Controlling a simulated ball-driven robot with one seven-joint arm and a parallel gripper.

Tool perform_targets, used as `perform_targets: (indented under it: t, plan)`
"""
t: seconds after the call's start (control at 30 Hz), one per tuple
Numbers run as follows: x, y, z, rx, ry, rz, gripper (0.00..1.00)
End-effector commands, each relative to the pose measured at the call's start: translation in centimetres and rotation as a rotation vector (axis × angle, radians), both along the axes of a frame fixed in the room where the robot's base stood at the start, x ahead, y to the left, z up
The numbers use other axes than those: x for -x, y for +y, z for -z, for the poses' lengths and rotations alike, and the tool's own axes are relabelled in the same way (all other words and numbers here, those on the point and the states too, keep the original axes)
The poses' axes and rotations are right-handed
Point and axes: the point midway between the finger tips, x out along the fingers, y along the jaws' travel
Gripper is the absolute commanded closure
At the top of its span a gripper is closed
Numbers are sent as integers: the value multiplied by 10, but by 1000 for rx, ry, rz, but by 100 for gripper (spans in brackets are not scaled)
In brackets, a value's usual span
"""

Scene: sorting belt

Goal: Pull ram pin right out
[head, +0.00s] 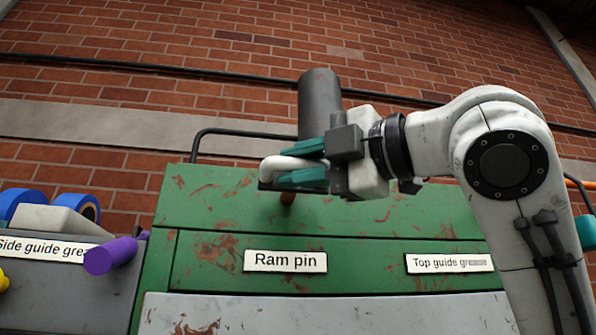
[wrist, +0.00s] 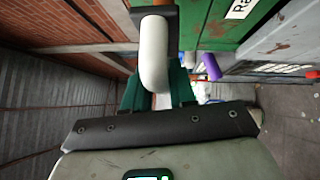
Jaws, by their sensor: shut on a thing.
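The ram pin's white looped handle (head: 275,164) is above the "Ram pin" label (head: 285,261) on the green machine (head: 230,207).
A dark grey cylinder (head: 319,100) rises behind my gripper. A black rail (head: 235,131) runs along the machine's top. A purple knob (head: 110,256) sticks out at the left, near blue rollers (head: 78,206). A "Top guide grease" label (head: 449,263) is at the right.

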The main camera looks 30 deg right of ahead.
Motion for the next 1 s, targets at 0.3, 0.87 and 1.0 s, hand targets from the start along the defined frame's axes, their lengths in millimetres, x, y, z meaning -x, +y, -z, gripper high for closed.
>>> perform_targets:
  t: [0.3,0.87,1.0]
  plan:
    - [2,2,2,6,0,-4,55]
    - [42,-21,9,4,-4,-1,55]
    - [66,-33,13,4,-3,-1,55]
